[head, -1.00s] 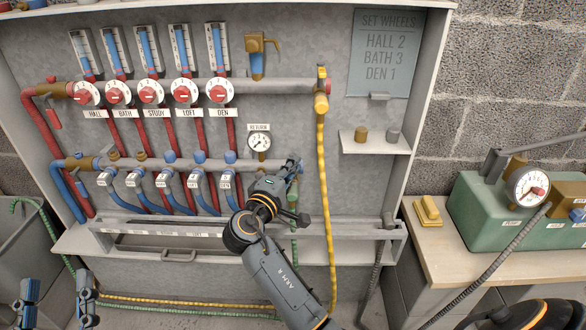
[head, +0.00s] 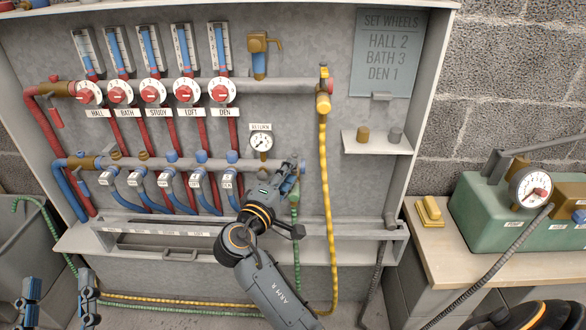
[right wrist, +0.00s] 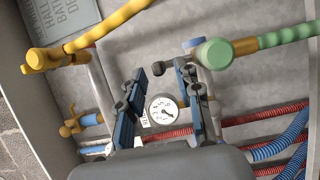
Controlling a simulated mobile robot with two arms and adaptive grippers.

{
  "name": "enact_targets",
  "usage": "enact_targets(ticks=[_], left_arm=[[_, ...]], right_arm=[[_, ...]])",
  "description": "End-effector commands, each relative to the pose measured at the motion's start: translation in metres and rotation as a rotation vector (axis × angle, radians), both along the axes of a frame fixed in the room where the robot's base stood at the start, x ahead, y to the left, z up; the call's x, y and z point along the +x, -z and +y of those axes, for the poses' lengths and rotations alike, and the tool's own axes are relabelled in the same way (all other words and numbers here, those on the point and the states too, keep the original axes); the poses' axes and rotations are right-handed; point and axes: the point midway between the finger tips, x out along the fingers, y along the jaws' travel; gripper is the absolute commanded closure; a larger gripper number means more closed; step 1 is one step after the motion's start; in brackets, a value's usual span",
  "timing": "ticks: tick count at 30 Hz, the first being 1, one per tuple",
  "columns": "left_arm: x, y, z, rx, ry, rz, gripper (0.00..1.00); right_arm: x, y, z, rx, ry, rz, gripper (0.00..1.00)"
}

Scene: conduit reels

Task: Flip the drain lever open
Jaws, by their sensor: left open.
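The drain valve (head: 300,167) is at the right end of the lower manifold, with a green hose (head: 295,220) hanging below it. My right gripper (head: 286,182) is in front of this valve and partly hides it. In the right wrist view my right gripper (right wrist: 158,98) is open, its blue-padded fingers apart. A small dark knob (right wrist: 159,69), which looks like the drain lever's end, shows between the fingertips; I cannot tell whether they touch it. The green hose fitting (right wrist: 215,54) is just beyond the right finger. My left gripper (head: 58,298) is open and empty at the lower left.
A yellow hose (head: 324,190) hangs right of my right arm. The return gauge (head: 261,142) is above left of the gripper. A grey rail (head: 340,229) runs below. A green pump box (head: 490,215) stands on the right bench (head: 450,265).

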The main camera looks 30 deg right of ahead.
Motion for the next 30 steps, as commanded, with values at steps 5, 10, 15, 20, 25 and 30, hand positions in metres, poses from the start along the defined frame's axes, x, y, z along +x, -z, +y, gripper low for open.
enact_targets(ticks=[5, 10, 15, 20, 25, 30], left_arm=[[0.0, 0.0, 0.0, 0.0, 0.0, 0.0, 0.44], [0.0, 0.0, 0.0, 0.0, 0.0, 0.0, 0.44], [0.0, 0.0, 0.0, 0.0, 0.001, 0.0, 0.44], [0.0, 0.0, 0.0, 0.0, 0.001, -0.001, 0.44], [0.0, 0.0, 0.0, 0.0, 0.0, 0.0, 0.44], [0.0, 0.0, 0.0, 0.0, 0.0, 0.0, 0.44]], right_arm=[[-0.016, 0.001, 0.024, 0.002, -0.001, 0.001, 0.66], [-0.024, 0.0, 0.033, 0.001, 0.001, 0.001, 0.66], [-0.024, 0.0, 0.034, 0.0, 0.001, 0.0, 0.66], [-0.024, 0.0, 0.034, 0.0, 0.001, 0.0, 0.66], [-0.024, 0.001, 0.034, 0.002, -0.002, 0.0, 0.66], [-0.018, 0.018, 0.041, 0.08, -0.124, -0.025, 0.66]])
